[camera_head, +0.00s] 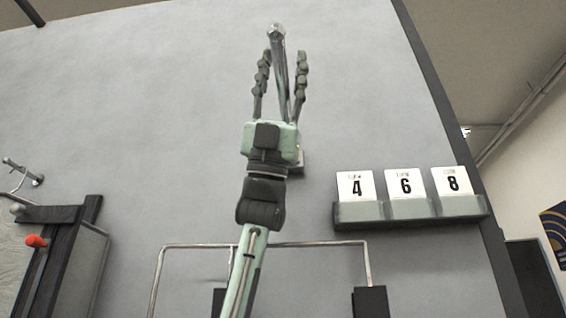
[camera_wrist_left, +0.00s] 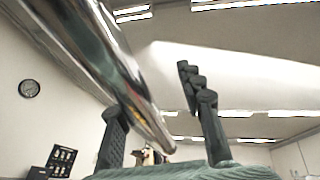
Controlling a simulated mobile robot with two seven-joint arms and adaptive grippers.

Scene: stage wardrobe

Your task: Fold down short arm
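A short chrome arm (camera_head: 280,75) with a rounded end stands out from the grey wall panel, near upright in the head view. Its small wall bracket (camera_head: 298,162) shows partly behind my gripper. My left gripper (camera_head: 281,65) is open, with one finger on each side of the chrome arm and gaps visible between. In the left wrist view the chrome arm (camera_wrist_left: 105,60) runs large from top left down to the space between the fingers (camera_wrist_left: 155,100), overlapping the left finger. Whether it touches that finger cannot be told. My right gripper is not in view.
A ledge (camera_head: 410,211) with number cards 4, 6 and 8 is on the panel to the right. A metal tube frame (camera_head: 200,246) lies below.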

